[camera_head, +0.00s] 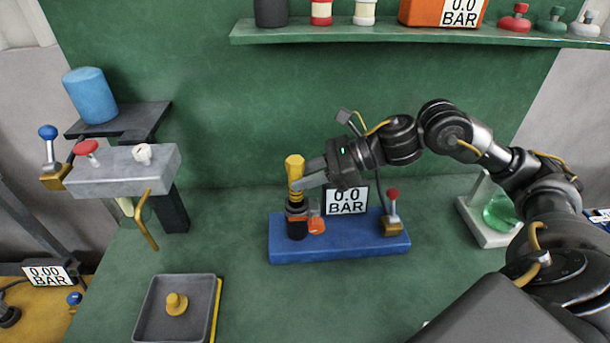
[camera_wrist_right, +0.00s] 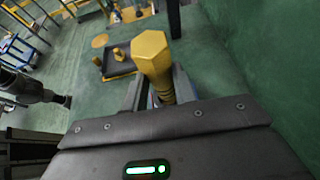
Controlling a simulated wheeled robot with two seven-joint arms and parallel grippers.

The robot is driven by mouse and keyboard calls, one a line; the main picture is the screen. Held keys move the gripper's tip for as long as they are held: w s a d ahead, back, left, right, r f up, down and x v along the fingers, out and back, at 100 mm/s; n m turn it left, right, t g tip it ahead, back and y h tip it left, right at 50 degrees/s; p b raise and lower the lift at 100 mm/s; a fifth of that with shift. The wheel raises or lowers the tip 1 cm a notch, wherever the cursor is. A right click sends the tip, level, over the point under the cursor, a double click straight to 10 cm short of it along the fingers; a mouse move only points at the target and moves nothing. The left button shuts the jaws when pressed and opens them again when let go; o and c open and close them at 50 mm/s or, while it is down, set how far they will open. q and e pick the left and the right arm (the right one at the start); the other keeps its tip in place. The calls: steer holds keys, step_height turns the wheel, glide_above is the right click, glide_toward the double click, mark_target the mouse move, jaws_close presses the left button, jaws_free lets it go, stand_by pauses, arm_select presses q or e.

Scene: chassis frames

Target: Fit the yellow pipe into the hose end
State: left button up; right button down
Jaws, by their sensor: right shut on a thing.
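The yellow pipe (camera_head: 295,168) stands upright with its hexagonal head on top. My right gripper (camera_head: 298,184) is shut on it below the head, coming from the right. In the right wrist view the pipe (camera_wrist_right: 154,58) sits between the fingers. The black hose end (camera_head: 297,226) stands on the left of a blue base (camera_head: 340,247), with an orange clamp part (camera_head: 316,226) at its side. The pipe's lower end is at the hose end's top; I cannot tell how deep it sits. A dark arm end, apparently my left gripper (camera_wrist_right: 58,99), shows at the wrist view's left; its jaws are unclear.
The blue base carries a 0.0 BAR display (camera_head: 347,200) and a red-knobbed lever (camera_head: 392,208). A grey tray (camera_head: 150,305) holding a yellow part (camera_head: 176,303) lies front left. A grey valve block (camera_head: 125,172) stands at left. A green shelf (camera_head: 400,34) runs above.

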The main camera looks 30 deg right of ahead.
mark_target(305, 203)
steer(key=shift+b, duration=0.3)
stand_by(0.9)
steer(key=shift+b, duration=0.6)
stand_by(0.8)
steer(key=shift+f+b, duration=0.45)
steer(key=shift+b, duration=0.1)
steer(key=shift+f+b, duration=0.3)
steer(key=shift+f+b, duration=0.5)
steer(key=shift+f, duration=0.1)
steer(key=shift+f+b, duration=0.75)
steer(key=shift+b, duration=0.15)
